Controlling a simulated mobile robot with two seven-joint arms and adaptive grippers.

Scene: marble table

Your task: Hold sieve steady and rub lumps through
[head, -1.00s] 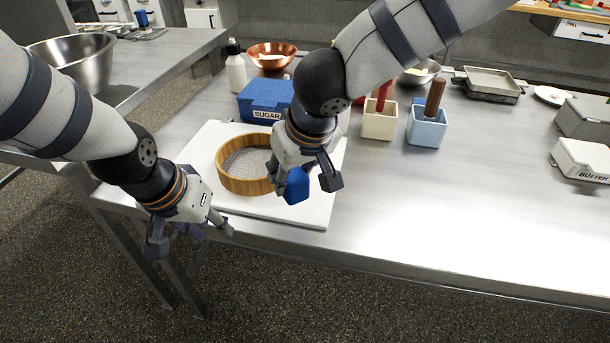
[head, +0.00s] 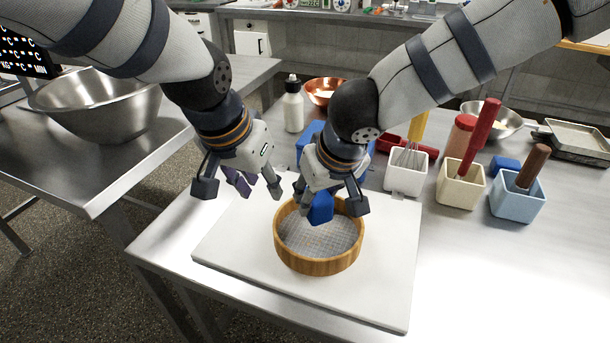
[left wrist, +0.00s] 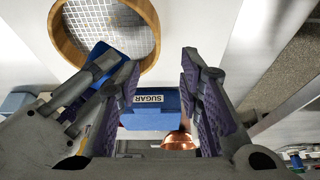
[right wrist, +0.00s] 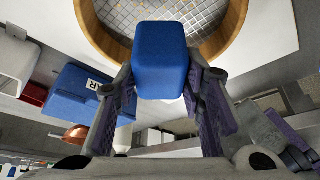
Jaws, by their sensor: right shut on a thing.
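The round wooden sieve (head: 318,266) with a wire mesh sits on a white board (head: 230,245). Small yellowish specks show on its mesh in the right wrist view. My right gripper (head: 329,207) is shut on a blue block (head: 320,208), which fills the space between its fingers in the right wrist view (right wrist: 160,62). The block is over the far part of the sieve; whether it touches the mesh I cannot tell. My left gripper (head: 240,189) is open and empty above the board, left of the sieve. The sieve rim also shows in the left wrist view (left wrist: 62,42).
A blue sugar box (left wrist: 150,115) stands behind the board, partly hidden by my right arm. A white bottle (head: 293,106) and copper bowl (head: 322,88) are behind. White (head: 406,178), cream (head: 459,187) and light blue (head: 517,202) holders stand right. A steel bowl (head: 97,105) is left.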

